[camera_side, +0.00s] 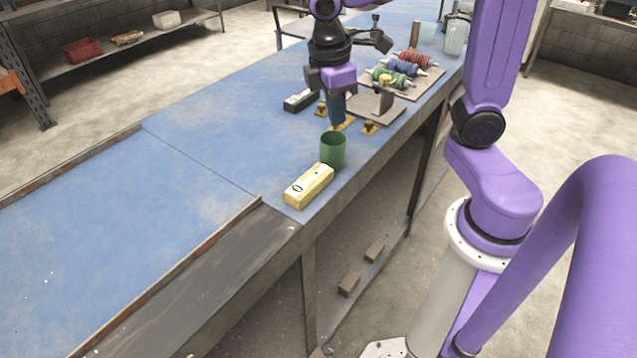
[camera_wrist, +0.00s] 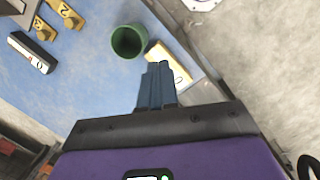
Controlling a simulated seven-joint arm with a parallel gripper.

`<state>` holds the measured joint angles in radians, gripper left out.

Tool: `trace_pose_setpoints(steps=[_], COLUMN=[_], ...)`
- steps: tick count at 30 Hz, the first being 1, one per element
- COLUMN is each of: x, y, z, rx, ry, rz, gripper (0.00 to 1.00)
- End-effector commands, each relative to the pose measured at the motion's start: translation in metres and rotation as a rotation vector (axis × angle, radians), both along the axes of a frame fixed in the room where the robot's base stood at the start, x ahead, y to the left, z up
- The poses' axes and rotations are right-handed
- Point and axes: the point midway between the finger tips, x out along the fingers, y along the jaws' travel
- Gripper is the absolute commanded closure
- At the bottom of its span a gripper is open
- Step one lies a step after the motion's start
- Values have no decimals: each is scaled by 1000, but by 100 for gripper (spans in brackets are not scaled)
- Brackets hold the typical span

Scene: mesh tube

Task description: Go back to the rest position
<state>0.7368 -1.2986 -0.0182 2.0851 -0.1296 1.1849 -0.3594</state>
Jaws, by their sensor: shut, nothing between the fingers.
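My gripper (camera_side: 337,123) is shut and empty, pointing down above the blue bench (camera_side: 215,130). In the side view its dark blue fingers appear just behind the green cup (camera_side: 333,150). In the wrist view my gripper's fingers (camera_wrist: 158,66) lie together, and the green cup (camera_wrist: 129,41) stands open and upright beyond them. A yellow block (camera_side: 309,186) with a dark mark lies in front of the cup near the bench edge. It also shows in the wrist view (camera_wrist: 182,66), partly hidden by the fingers.
A black-and-white device (camera_side: 299,100) and small yellow fixtures (camera_side: 369,128) stand close around my gripper. A grey plate with an upright piece (camera_side: 377,110) and several coloured spools (camera_side: 401,67) are behind. The bench's left part is clear.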

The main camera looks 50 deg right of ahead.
Motion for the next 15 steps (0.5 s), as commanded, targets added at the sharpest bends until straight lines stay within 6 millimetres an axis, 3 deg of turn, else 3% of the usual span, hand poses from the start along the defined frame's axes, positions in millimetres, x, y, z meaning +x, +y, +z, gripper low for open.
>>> trace_pose_setpoints(steps=[6, 15], x=[-66, -141], y=[26, 32], z=[-14, -34], rx=[75, 165], ry=[-29, -34], rz=[63, 112], gripper=[100, 100])
